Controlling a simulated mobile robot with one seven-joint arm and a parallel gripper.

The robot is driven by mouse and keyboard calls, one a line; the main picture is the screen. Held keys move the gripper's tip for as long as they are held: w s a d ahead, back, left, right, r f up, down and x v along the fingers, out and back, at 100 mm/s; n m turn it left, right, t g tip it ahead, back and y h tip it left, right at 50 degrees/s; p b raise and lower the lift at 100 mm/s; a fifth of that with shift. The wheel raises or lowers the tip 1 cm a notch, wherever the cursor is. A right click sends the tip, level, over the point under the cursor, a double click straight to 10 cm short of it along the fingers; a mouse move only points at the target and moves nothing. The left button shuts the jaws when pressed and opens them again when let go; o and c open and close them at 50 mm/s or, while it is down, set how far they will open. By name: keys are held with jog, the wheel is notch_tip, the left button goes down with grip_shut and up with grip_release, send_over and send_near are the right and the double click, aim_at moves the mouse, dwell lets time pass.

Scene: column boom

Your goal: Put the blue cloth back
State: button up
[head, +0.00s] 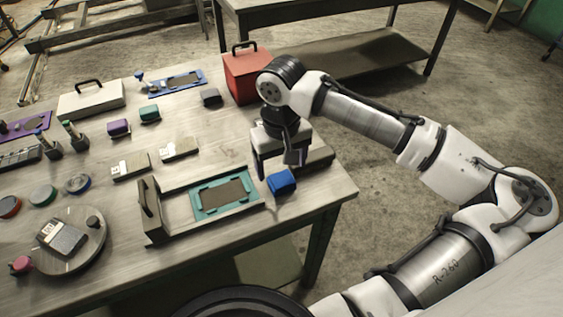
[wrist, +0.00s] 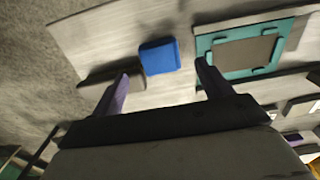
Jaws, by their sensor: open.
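The blue cloth (head: 281,182) is a small folded block on the table near its right edge. It lies just right of the teal frame with a brown pad (head: 195,205). My gripper (head: 277,168) is open and empty, pointing down over the table close to the cloth. In the wrist view the cloth (wrist: 159,57) shows between the two fingertips (wrist: 162,69), and a gap shows on each side. I cannot tell how high the fingertips are above it. The teal frame (wrist: 203,44) is beside the right finger in that view.
A wooden end stop (head: 152,212) stands left of the teal frame. A red box (head: 247,76) is behind my gripper. Purple (head: 118,128), green (head: 150,114) and dark (head: 210,97) folded pieces lie farther back. A round turntable (head: 88,255) is at the front left.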

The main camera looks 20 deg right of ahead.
aim_at(282, 179)
notch_tip(282, 179, up, 13)
jog(key=b, duration=0.1)
jog(key=shift+f, duration=0.2)
jog(key=shift+s+f, duration=0.1)
dwell(0.4)
